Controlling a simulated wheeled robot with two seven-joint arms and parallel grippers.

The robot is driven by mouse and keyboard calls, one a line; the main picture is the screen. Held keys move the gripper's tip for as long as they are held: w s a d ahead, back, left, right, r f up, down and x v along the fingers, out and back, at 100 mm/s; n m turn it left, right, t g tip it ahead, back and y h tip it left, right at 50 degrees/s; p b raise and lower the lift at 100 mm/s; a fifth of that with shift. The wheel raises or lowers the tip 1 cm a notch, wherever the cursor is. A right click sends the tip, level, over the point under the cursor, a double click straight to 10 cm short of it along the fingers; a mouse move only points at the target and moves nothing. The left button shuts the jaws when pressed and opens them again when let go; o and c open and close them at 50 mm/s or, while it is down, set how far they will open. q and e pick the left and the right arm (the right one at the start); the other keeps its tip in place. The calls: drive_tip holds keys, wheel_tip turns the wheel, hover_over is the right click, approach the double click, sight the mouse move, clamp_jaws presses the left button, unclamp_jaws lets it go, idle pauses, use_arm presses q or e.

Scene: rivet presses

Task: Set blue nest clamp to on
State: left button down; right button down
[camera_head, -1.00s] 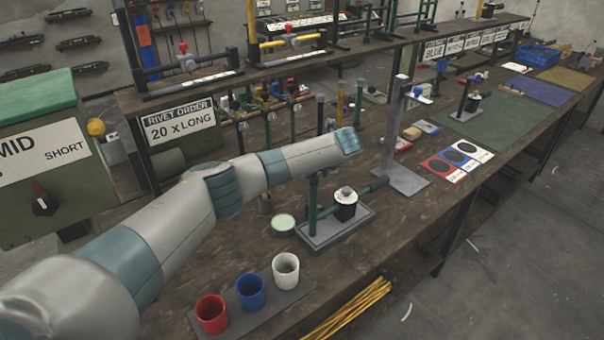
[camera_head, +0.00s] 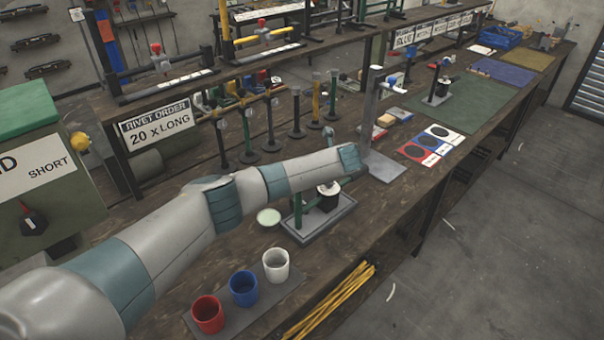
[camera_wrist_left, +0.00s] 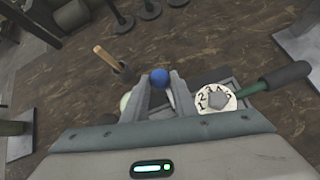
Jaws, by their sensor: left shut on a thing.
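My left gripper (camera_wrist_left: 160,88) is shut on a round blue knob (camera_wrist_left: 159,76) in the left wrist view; the knob shows between its fingertips. In that view a white numbered dial (camera_wrist_left: 216,99) and a lever with a dark grip (camera_wrist_left: 284,76) are just to the right. In the head view my left arm reaches over the green press (camera_head: 297,210) on its grey base (camera_head: 322,228), and the wrist hides the fingers, the knob and part of the press. I cannot read the clamp's setting. My right gripper is not in view.
Red (camera_head: 208,314), blue (camera_head: 243,288) and white (camera_head: 276,265) cups stand in front of the press. Yellow rods (camera_head: 330,300) lie nearby. A grey post stand (camera_head: 381,165) is close on the right. Several upright tools (camera_head: 296,115) stand behind. A pale green disc (camera_head: 268,217) lies left of the press.

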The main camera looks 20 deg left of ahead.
use_arm(q)
drive_tip(key=c, duration=1.4)
unclamp_jaws()
drive_tip(key=shift+s+d+f, duration=0.2)
drive_tip(key=shift+d+f, duration=0.15)
drive_tip(key=shift+f, duration=0.2)
drive_tip(key=shift+c, duration=0.2)
drive_tip(key=shift+w+r, duration=0.1)
drive_tip(key=shift+r, duration=0.1)
drive_tip(key=shift+a, duration=0.1)
